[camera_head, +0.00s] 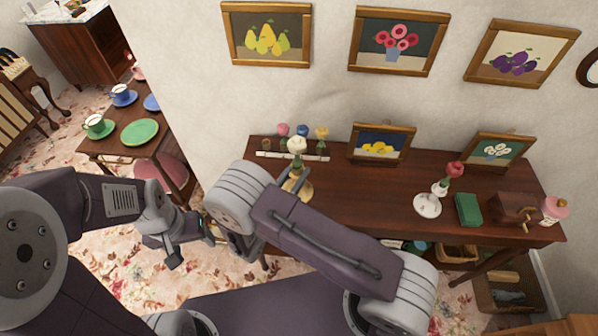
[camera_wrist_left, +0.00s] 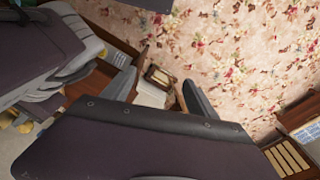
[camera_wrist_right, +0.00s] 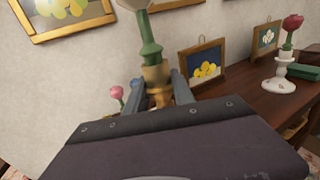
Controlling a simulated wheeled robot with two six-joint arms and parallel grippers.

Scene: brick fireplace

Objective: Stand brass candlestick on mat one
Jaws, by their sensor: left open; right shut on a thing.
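The brass candlestick (camera_wrist_right: 155,76) is between the fingers of my right gripper (camera_wrist_right: 159,92), which is shut on it. It is upright in the right wrist view and carries a green candle (camera_wrist_right: 149,46) with a pale flower-shaped top. In the head view the brass candlestick (camera_head: 297,188) shows at the left part of the dark wooden table (camera_head: 350,195), partly hidden by my right arm. I cannot tell whether its base touches the table. I cannot make out which thing is mat one. My left gripper (camera_head: 190,242) is open and empty, left of the table over the floor.
A white candlestick (camera_head: 428,205) with a red flower top stands right on the table, near a green box (camera_head: 468,210) and a brown case (camera_head: 513,208). Several flower-topped items stand on a pale strip (camera_head: 265,154) at the back left. Framed pictures (camera_head: 382,144) lean at the wall.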

